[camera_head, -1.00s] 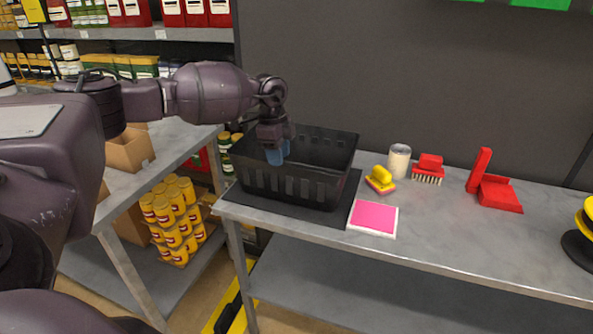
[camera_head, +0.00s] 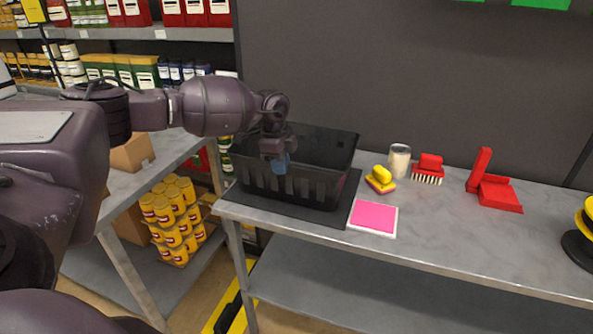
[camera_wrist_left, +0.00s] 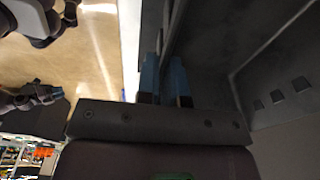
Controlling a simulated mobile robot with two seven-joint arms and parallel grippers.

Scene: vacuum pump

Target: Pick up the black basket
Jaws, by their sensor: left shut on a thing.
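The black basket (camera_head: 318,182) stands upright on a dark mat (camera_head: 343,203) at the left end of the grey table. It is slatted and looks empty. My left gripper (camera_head: 279,167) points down at the basket's near wall, with its blue fingertips at that wall. In the left wrist view the blue fingers (camera_wrist_left: 163,80) are close together with the basket's dark wall (camera_wrist_left: 181,35) between them, so the gripper is shut on the basket. The basket's inside floor is partly hidden by the gripper. My right gripper is not in view.
A shelf with yellow cans (camera_head: 172,215) stands at the left. The table's front middle is clear.

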